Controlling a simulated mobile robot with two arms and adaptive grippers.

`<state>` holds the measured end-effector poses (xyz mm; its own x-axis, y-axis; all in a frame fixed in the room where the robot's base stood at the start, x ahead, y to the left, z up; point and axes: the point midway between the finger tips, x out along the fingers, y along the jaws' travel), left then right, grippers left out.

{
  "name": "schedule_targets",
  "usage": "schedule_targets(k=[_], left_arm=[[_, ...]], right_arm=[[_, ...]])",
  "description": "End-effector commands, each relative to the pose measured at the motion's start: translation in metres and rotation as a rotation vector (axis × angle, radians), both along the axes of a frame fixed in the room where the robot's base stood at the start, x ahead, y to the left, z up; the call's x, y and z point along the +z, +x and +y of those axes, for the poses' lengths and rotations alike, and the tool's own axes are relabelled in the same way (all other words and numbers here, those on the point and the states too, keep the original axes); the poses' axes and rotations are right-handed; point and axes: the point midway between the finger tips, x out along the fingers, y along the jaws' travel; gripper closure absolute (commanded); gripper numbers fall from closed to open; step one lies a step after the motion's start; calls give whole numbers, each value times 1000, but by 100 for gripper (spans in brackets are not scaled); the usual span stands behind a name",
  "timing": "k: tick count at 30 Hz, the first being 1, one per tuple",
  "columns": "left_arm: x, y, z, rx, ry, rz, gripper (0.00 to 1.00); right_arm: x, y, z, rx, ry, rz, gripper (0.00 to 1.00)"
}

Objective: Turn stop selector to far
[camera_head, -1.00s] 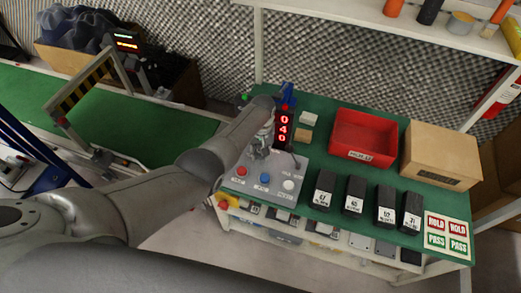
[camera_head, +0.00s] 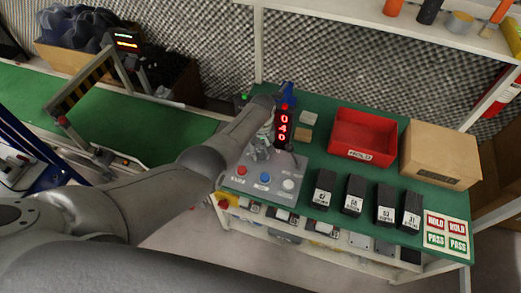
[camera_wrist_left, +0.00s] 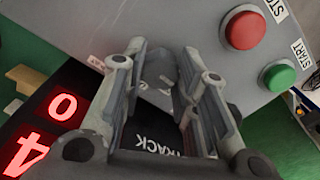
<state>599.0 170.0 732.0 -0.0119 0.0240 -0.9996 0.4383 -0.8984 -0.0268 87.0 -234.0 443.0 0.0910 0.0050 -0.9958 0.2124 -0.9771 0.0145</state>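Firm contact cannot be made out. A black label reading "TRACK" shows below the knob. The selector's pointer and its marked positions are not readable. My right gripper is not in view.
A red digit display (camera_head: 283,127) stands close beside the gripper. A red stop button (camera_wrist_left: 245,30) and a green start button (camera_wrist_left: 279,77) are near the fingers. A red bin (camera_head: 363,135), cardboard box (camera_head: 440,154) and several black boxes occupy the bench further right.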

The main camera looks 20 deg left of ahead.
Motion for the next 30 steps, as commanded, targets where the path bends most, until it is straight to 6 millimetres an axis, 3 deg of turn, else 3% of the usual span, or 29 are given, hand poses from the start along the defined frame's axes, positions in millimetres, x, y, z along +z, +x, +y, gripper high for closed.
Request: schedule_targets(k=[1,5,19,30], left_arm=[[0,0,0,0,-1,0,64],[0,0,0,0,-1,0,49],[6,0,0,-1,-1,0,49],[46,2,-1,-1,0,-4,49]], right_arm=[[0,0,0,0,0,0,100],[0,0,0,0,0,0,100],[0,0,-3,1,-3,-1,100],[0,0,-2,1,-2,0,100]])
